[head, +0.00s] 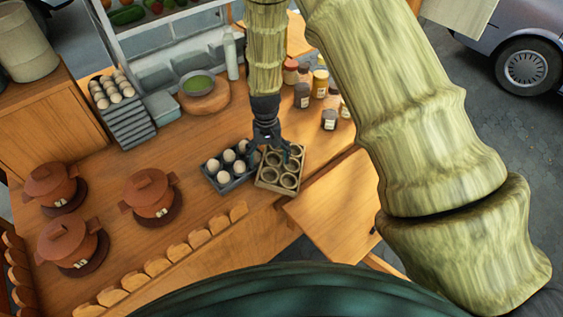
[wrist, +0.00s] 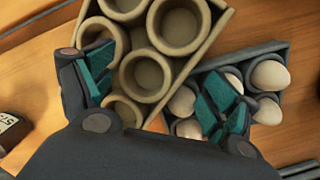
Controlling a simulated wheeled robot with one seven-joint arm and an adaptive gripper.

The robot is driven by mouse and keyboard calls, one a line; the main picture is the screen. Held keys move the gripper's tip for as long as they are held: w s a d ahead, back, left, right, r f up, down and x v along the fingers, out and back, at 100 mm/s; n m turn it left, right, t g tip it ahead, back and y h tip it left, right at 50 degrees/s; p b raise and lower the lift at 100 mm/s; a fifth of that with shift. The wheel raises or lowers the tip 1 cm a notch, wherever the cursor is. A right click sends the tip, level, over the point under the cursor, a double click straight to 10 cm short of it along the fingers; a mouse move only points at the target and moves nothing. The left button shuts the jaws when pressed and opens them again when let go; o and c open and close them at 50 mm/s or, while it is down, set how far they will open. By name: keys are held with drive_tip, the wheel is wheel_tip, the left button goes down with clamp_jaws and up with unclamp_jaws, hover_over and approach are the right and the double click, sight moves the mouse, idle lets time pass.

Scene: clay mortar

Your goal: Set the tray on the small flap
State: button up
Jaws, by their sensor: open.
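A beige tray (head: 280,186) with several round cups stands on the wooden counter near its front right edge. A dark grey tray (head: 233,184) holding several eggs stands against its left side. My gripper (head: 270,148) is above the place where the two trays meet, pointing down. In the wrist view my gripper (wrist: 160,92) is open, with one green-padded finger over the cups of the beige tray (wrist: 202,50) and the other over the egg tray (wrist: 284,52). Contact cannot be told. A small wooden flap (head: 335,208) juts out at the counter's right front and is bare.
Several jars (head: 320,84) stand behind and right of the trays. A green-filled bowl (head: 198,84) and a stack of egg trays (head: 122,107) are farther back. Lidded clay pots (head: 151,193) stand at left. Bread slices (head: 200,238) line the front edge.

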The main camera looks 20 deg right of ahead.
drive_tip(key=shift+f, duration=0.15)
drive_tip(key=shift+c, duration=0.4)
drive_tip(key=shift+s, duration=0.1)
drive_tip(key=c, duration=1.9)
